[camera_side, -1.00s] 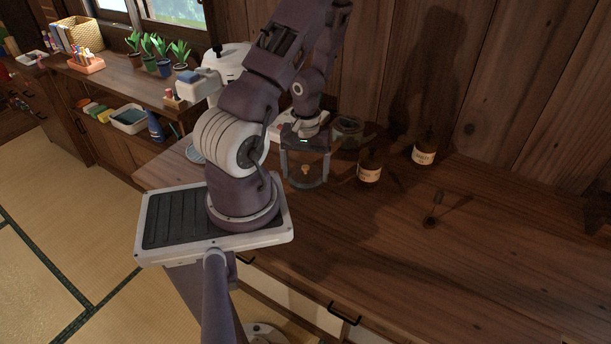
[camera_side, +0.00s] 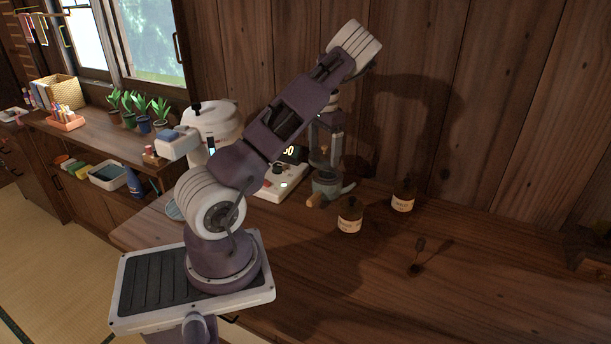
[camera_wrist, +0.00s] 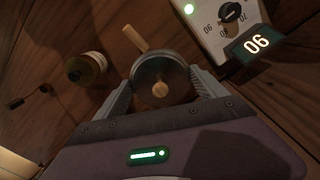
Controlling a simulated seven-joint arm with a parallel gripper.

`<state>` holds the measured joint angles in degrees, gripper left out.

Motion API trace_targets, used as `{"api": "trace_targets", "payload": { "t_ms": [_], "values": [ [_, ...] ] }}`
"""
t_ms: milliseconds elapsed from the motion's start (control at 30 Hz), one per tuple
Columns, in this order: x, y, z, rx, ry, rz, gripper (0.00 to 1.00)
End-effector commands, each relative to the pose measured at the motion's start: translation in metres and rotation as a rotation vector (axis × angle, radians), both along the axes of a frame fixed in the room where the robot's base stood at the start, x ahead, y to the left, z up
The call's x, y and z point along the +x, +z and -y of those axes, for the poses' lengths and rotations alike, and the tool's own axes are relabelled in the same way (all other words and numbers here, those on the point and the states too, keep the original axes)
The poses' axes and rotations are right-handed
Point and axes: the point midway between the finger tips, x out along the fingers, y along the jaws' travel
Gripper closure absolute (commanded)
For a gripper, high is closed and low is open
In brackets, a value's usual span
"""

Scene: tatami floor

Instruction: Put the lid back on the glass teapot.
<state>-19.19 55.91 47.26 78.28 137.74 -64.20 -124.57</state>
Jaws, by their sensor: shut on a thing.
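My gripper (camera_side: 324,160) points straight down and is shut on the round lid, its fingers on either side of the rim. In the wrist view the lid (camera_wrist: 150,72) is a disc with a wooden knob (camera_wrist: 160,89) facing the camera, between the fingertips (camera_wrist: 161,90). The glass teapot (camera_side: 329,186) stands on the wooden counter below, its wooden handle (camera_side: 315,200) pointing toward the front left. The lid appears above the teapot; the exact gap is unclear. In the wrist view the lid hides most of the teapot, but the handle (camera_wrist: 136,38) sticks out.
A white device with a dial and lit display (camera_side: 284,180) stands close left of the teapot. Two brown labelled bottles (camera_side: 349,216) (camera_side: 403,196) stand to its right. A small dark spoon-like item (camera_side: 417,268) lies farther right. The front right of the counter is mostly clear.

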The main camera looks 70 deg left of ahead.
Motion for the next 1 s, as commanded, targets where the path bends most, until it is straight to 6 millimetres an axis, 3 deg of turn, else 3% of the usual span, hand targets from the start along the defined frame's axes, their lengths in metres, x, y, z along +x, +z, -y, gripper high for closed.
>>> {"api": "trace_targets", "payload": {
  "t_ms": [233, 700, 1000],
  "values": [
    [0.018, 0.004, -0.014, -0.001, -0.166, 0.002, 0.58],
    [0.018, -0.048, -0.014, -0.001, -0.162, 0.003, 0.58],
    [0.018, -0.056, -0.014, 0.001, -0.161, 0.005, 0.58]
  ]
}}
